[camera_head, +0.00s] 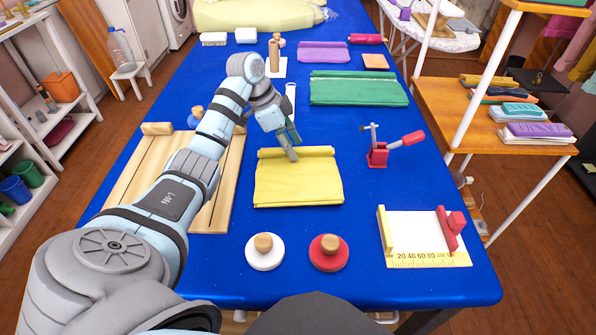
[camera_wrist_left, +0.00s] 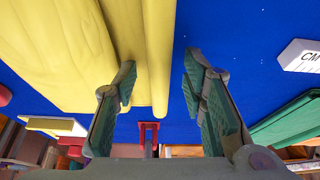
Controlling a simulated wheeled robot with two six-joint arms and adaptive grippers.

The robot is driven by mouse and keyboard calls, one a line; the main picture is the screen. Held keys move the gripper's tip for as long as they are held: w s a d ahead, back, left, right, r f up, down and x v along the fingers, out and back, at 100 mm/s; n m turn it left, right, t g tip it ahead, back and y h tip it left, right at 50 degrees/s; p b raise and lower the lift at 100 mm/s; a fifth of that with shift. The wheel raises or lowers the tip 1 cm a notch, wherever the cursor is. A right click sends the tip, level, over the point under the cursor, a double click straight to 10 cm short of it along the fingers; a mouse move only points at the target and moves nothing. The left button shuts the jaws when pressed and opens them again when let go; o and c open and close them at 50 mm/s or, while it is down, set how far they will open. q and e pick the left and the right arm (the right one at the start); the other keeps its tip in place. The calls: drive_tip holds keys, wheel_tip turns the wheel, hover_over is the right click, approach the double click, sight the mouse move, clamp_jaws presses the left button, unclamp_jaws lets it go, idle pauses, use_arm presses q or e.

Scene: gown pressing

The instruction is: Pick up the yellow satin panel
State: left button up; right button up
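The yellow satin panel (camera_head: 298,182) lies folded flat on the blue table, with a rolled ridge along its far edge. My left gripper (camera_head: 292,145) is at that far edge, pointing down. In the left wrist view the left gripper (camera_wrist_left: 160,72) has its two fingers spread apart. I cannot tell whether a finger touches the cloth. My right gripper is not in view.
A wooden slatted board (camera_head: 130,185) lies left under my arm. A red clamp tool (camera_head: 378,155) stands right of the panel. White (camera_head: 264,252) and red (camera_head: 328,253) knobbed discs and a measuring board (camera_head: 420,232) are nearer. Green cloth (camera_head: 357,88) lies beyond.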

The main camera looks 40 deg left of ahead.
use_arm(q)
clamp_jaws()
drive_tip(key=shift+r, duration=0.1)
wheel_tip(320, 180, up, 20)
drive_tip(key=p, duration=1.5)
drive_tip(key=c, duration=0.6)
unclamp_jaws()
clamp_jaws()
